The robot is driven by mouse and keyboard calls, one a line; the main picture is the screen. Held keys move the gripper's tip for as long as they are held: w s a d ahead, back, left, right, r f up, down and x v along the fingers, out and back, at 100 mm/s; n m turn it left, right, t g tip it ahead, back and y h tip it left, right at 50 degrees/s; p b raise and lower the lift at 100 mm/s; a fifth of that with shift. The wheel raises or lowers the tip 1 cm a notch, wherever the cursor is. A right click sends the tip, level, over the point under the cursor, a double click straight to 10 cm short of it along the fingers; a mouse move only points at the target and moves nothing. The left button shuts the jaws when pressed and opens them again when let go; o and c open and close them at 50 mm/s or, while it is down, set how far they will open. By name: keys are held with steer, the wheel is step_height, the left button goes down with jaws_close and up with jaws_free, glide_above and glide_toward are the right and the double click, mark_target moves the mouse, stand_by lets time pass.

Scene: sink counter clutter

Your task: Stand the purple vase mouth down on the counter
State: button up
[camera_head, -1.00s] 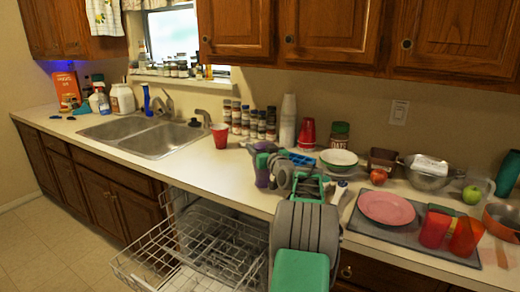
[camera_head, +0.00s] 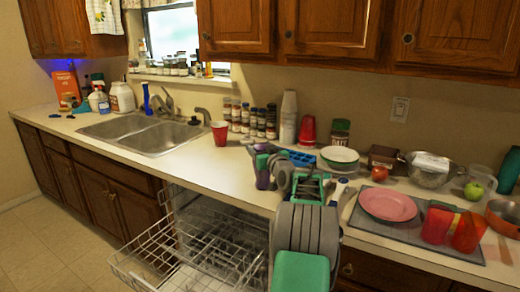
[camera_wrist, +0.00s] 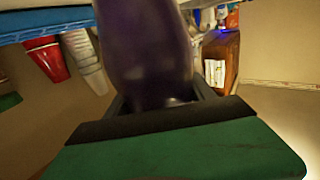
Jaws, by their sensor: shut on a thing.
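The purple vase (camera_head: 262,171) is near the front edge of the counter, just left of my arm in the head view. It looks roughly upright, but I cannot tell which end is the mouth. My gripper (camera_head: 272,158) is shut on it, partly covering it in the head view. In the wrist view, the dark purple body of the vase (camera_wrist: 150,55) rises from between the jaws (camera_wrist: 160,108). Whether the vase touches the counter (camera_head: 215,175) is unclear.
A blue tray (camera_head: 299,158) and stacked bowls (camera_head: 339,158) stand behind and right of the vase. The pink plate (camera_head: 387,205) lies right of my arm. An open dishwasher rack (camera_head: 190,250) sits below; counter left is clear.

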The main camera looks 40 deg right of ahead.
steer(key=shift+f+b, duration=0.3)
steer(key=shift+b, duration=0.2)
steer(key=o, duration=1.9)
steer(key=shift+f, duration=0.15)
steer(key=shift+s, duration=0.1)
steer(key=b+v, duration=0.1)
steer(key=v, duration=0.6)
steer(key=shift+s+a, duration=0.2)
steer(key=shift+s, duration=0.1)
